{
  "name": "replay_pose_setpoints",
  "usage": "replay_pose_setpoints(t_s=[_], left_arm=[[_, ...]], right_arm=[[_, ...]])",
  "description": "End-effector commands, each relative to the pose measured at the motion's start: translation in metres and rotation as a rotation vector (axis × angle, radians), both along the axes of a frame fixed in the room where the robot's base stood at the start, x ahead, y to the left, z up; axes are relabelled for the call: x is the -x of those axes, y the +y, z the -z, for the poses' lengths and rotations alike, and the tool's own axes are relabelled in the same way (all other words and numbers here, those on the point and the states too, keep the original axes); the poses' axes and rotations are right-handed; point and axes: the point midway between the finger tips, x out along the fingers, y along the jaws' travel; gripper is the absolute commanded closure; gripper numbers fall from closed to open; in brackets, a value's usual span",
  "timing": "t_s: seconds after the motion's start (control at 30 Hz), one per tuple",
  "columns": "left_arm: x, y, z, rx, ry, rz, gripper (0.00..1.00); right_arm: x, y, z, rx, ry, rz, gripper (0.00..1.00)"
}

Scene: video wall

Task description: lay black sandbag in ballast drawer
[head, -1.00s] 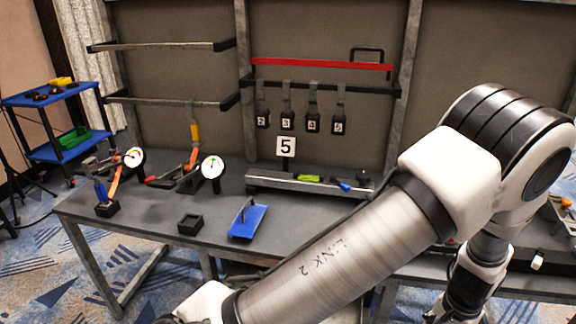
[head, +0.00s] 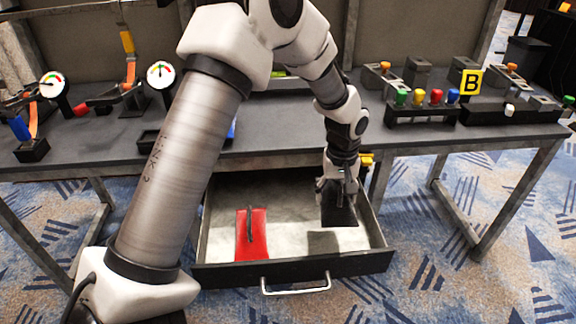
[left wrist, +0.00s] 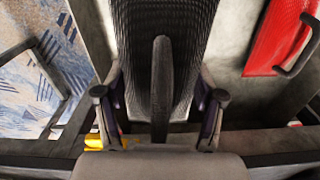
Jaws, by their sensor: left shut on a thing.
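My left gripper (head: 338,188) is shut on the black sandbag (head: 340,213) and holds it by its strap handle. The sandbag hangs over the right part of the open ballast drawer (head: 290,267). Its shadow lies on the drawer floor in front of it, apart from the bag, so it appears to be above the floor. In the left wrist view the black sandbag (left wrist: 187,50) fills the middle, its handle between the fingers (left wrist: 160,108). My right gripper is not in view.
A red sandbag (head: 251,243) lies in the left part of the drawer; it also shows in the left wrist view (left wrist: 275,38). The drawer floor between the bags is clear. The workbench top (head: 290,133) overhangs the back of the drawer.

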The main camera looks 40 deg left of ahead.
Motion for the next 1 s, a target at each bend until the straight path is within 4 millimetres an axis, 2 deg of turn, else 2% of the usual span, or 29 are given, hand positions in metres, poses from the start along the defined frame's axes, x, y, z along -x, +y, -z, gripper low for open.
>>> replay_pose_setpoints(t_s=[0.03,0.07,0.27,0.43,0.8,1.0], left_arm=[[-0.002,0.006,0.011,-0.001,-0.006,-0.033,1.00],[-0.002,0.009,0.012,-0.004,-0.006,-0.049,1.00],[-0.001,0.016,0.025,-0.009,-0.004,-0.093,1.00],[0.000,0.016,0.059,-0.009,-0.002,-0.091,1.00],[-0.001,0.015,0.108,-0.009,-0.004,-0.090,1.00],[-0.001,0.015,0.110,-0.009,-0.006,-0.089,1.00]], right_arm=[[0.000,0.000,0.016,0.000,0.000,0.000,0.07],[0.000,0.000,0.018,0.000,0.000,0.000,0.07],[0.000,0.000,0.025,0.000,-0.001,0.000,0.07],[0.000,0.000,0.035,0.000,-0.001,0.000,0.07],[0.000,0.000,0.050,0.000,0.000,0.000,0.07],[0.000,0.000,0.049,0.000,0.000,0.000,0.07]])
